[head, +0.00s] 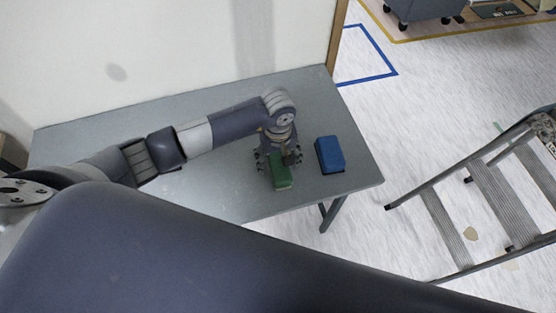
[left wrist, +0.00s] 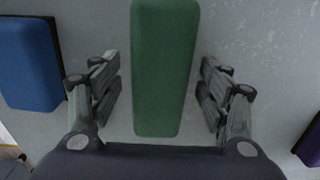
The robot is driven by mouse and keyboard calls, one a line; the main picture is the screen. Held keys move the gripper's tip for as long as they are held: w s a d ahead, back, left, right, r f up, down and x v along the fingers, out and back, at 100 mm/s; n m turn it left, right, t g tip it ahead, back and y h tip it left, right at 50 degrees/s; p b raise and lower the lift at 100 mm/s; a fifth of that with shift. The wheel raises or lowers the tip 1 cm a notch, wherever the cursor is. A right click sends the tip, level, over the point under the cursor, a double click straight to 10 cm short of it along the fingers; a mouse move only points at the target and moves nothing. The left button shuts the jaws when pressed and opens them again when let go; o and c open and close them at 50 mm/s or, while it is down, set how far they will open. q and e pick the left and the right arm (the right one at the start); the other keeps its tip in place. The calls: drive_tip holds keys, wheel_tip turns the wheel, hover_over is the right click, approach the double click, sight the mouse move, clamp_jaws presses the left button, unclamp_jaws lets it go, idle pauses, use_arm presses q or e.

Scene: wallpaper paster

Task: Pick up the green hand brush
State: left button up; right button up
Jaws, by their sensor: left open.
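The green hand brush (head: 281,182) lies on the grey table under my left gripper (head: 278,162). In the left wrist view the green hand brush (left wrist: 162,68) runs lengthwise between the two open fingers of my left gripper (left wrist: 162,90). There is a gap on each side, and neither finger appears to touch it. In the head view the gripper hides part of the brush. My right gripper is not in view.
A blue brush-like block (head: 329,154) lies just right of the green one, also seen in the left wrist view (left wrist: 30,62). A purple thing (left wrist: 308,145) shows at that view's right edge. The grey table (head: 225,195) stands against a wall. A stepladder (head: 490,195) stands at right.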

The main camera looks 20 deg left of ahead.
use_arm(q)
drive_tip(key=shift+f, duration=0.5)
drive_tip(key=shift+c, duration=0.2)
drive_tip(key=c, duration=1.2)
drive_tip(key=shift+r, duration=0.1)
drive_tip(key=shift+w+r+b, duration=0.1)
drive_tip(key=shift+r+b, duration=0.2)
drive_tip(key=shift+r, duration=0.1)
wheel_tip(320, 180, up, 2)
drive_tip(key=shift+w+r+b, duration=0.1)
drive_tip(key=shift+r+b, duration=0.05)
drive_tip(key=shift+b, duration=0.45)
drive_tip(key=s+d+r+b, duration=0.1)
drive_tip(key=s+d+b, duration=0.3)
drive_tip(key=s, duration=1)
drive_tip(key=d, duration=0.3)
drive_tip(key=shift+s+r, duration=0.35)
drive_tip(key=shift+r, duration=0.05)
